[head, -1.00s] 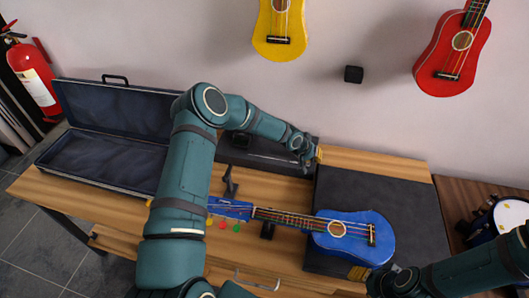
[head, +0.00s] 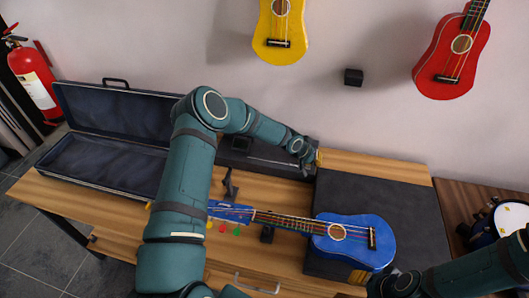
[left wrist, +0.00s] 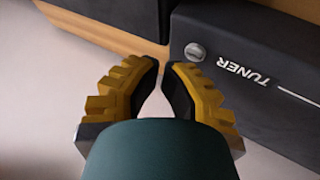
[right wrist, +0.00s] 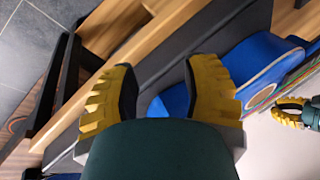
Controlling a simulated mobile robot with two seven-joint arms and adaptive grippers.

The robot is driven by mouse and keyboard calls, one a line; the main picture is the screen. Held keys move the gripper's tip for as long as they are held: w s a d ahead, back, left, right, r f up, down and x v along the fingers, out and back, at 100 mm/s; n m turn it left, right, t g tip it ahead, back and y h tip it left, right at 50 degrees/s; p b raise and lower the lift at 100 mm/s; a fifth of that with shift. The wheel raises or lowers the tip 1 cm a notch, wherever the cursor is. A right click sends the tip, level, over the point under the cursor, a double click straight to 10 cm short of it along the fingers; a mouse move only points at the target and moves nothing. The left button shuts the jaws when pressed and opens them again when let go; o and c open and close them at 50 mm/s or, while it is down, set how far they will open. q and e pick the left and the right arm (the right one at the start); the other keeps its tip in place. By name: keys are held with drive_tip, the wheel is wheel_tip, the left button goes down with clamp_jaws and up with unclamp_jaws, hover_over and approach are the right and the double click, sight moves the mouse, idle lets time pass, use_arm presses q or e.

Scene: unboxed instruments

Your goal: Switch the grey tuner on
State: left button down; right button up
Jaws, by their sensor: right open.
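The grey tuner (head: 268,155) is a long dark box at the back of the table. In the left wrist view the tuner (left wrist: 255,95) shows upside-down white "TUNER" lettering and a round silver button (left wrist: 195,51). My left gripper (head: 317,158) is at the tuner's right end. In the left wrist view its fingertips (left wrist: 162,66) are close together with a narrow empty gap, just left of the button in the picture; contact cannot be told. My right gripper (right wrist: 159,65) is open and empty near the blue ukulele's (head: 352,240) body.
A dark flat case (head: 400,205) lies partly under the blue ukulele. An open case (head: 105,165) is at left. Yellow (head: 280,28) and red (head: 455,50) ukuleles hang on the wall. A small stand (head: 229,185) is in front of the tuner. A drum (head: 508,220) is at right.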

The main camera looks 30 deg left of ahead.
sight(312, 168)
idle(0.4)
use_arm(q)
drive_tip(key=shift+f+b, duration=0.5)
drive_tip(key=shift+b, duration=0.1)
drive_tip(key=shift+f, duration=0.15)
idle(0.4)
drive_tip(key=shift+r, duration=0.65)
wheel_tip(312, 168, up, 6)
drive_tip(key=p, duration=0.2)
drive_tip(key=shift+p, duration=0.3)
idle(0.4)
